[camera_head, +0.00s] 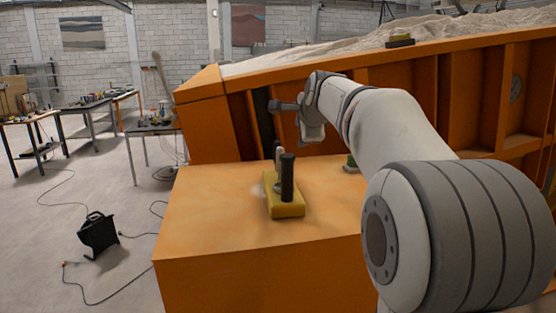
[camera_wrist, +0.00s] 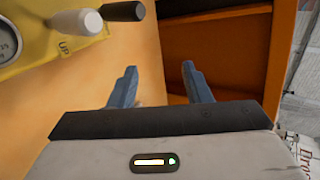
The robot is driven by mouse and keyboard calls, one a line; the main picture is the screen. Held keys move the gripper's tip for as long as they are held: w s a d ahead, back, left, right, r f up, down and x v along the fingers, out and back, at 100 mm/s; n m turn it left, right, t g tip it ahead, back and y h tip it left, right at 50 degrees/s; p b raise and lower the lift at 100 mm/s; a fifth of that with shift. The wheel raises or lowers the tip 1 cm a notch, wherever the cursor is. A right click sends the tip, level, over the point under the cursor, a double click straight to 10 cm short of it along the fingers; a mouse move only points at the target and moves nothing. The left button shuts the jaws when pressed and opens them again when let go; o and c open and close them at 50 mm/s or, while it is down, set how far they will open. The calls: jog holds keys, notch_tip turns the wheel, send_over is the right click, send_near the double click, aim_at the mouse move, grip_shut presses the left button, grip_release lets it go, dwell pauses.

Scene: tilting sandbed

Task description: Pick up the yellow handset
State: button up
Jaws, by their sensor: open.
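A yellow unit (camera_head: 287,209) with upright levers, one black and one pale, sits on top of the orange box. In the wrist view the yellow unit (camera_wrist: 40,52) shows at the upper left, with a gauge, a white lever, a black lever and the letters "UP". I cannot tell whether this is the handset. My gripper (camera_head: 272,106) is above and behind the yellow unit in the head view. Its two blue fingers (camera_wrist: 159,75) are apart with nothing between them.
The orange box top (camera_head: 205,220) is bare to the left of the unit. A small greenish thing (camera_head: 350,161) is partly hidden by my arm. The orange sandbed wall (camera_head: 215,125) rises behind.

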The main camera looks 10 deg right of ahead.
jog(key=s+d+m+g+y+p, duration=0.1)
jog(key=s+m+g+y+p, duration=0.15)
jog(key=g+p, duration=0.35)
jog(key=g+y+p, duration=0.3)
jog(key=g, duration=0.1)
send_near(277, 166)
notch_tip(277, 166, down, 3)
jog(key=w, duration=0.1)
jog(key=shift+h, duration=0.35)
jog(key=x, duration=0.3)
jog(key=a+p+x, duration=0.1)
jog(key=x, duration=0.3)
jog(key=shift+a, duration=0.2)
jog(key=shift+c, duration=0.4)
grip_shut()
jog(key=shift+r, duration=0.1)
